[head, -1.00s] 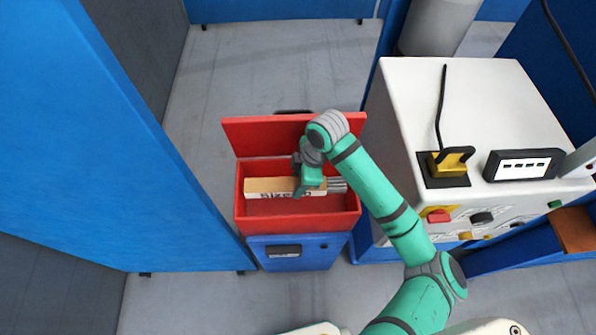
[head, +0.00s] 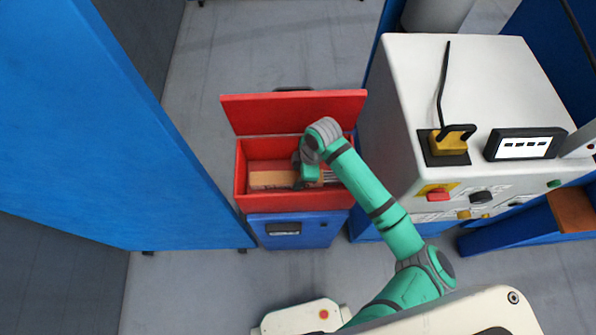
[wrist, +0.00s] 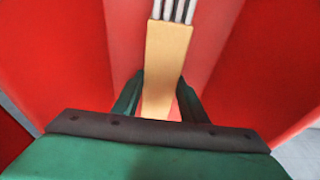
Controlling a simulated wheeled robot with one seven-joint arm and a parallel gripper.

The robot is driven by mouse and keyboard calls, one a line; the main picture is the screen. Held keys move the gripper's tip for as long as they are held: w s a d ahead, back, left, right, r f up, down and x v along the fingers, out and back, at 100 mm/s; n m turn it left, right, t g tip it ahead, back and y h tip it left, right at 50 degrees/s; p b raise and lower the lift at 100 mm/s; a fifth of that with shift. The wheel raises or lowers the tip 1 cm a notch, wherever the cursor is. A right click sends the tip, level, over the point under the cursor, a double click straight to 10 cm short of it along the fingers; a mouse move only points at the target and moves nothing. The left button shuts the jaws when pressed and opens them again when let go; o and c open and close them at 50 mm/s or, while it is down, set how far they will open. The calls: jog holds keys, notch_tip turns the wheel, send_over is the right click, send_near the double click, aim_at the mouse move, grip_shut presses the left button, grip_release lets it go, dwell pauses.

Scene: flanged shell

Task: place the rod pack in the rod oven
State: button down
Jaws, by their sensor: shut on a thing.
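The rod pack is a tan box (head: 270,180) with grey rods sticking out of its right end, printed on its side. It lies lengthwise inside the red rod oven (head: 296,203), whose lid (head: 290,110) stands open at the back. My gripper (head: 308,180) reaches down into the oven and is shut on the box. In the wrist view the two dark green fingers (wrist: 160,98) are on either side of the tan box (wrist: 165,65), with the rods (wrist: 174,10) at the top. I cannot tell whether the box touches the oven floor.
The oven sits on a blue cabinet (head: 293,232). A white machine (head: 463,85) with a yellow plug stands close on the right. A tall blue panel (head: 90,130) stands on the left. Grey floor (head: 265,50) is open behind the oven.

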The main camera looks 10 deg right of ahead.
dwell(0.3)
jog(key=c, duration=1.1)
grip_release()
jog(key=shift+f, duration=0.1)
jog(key=v, duration=1.2)
